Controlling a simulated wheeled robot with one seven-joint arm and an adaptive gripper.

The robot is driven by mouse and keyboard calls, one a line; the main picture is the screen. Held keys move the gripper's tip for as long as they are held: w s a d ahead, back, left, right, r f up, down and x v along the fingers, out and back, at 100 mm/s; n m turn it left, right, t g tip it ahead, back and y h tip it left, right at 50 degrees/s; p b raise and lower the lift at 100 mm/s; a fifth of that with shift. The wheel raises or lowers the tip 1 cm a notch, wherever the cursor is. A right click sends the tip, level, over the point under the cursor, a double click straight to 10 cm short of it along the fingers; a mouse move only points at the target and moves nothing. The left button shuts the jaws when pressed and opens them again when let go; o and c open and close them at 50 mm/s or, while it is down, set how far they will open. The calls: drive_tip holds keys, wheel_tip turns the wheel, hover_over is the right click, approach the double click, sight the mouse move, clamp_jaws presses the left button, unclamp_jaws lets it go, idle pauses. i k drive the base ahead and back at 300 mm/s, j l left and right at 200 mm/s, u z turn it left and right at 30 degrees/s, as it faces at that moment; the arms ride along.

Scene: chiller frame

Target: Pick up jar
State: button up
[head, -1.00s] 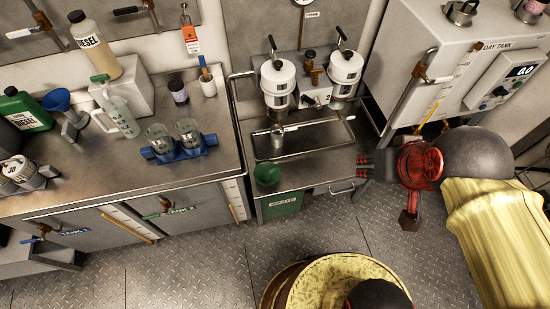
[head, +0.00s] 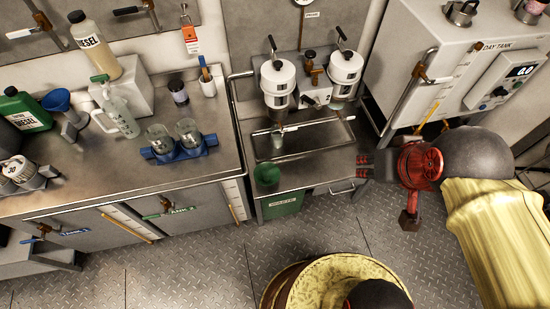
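Two clear glass jars, the left one (head: 159,139) and the right one (head: 188,131), stand upright in a blue holder (head: 180,153) on the left bench. A small jar-like vessel (head: 277,139) sits in the tray under the left white filter housing. A dark-bodied jar with a label (head: 178,92) stands at the back of the left bench. I cannot tell which of these the task means. My gripper (head: 361,166) is right of the tray, its fingers pointing left. They look apart, with nothing visible between them, and touch none of the jars.
Two white filter housings (head: 279,80) (head: 345,70) hang above the metal tray (head: 330,135). A pipe rail (head: 238,120) separates the benches. Open floor (head: 190,260) lies in front.

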sight(277, 139)
drive_tip(key=k+l, duration=0.25)
drive_tip(key=k, duration=0.2)
drive_tip(key=k+l, duration=0.2)
drive_tip(key=k, duration=0.25)
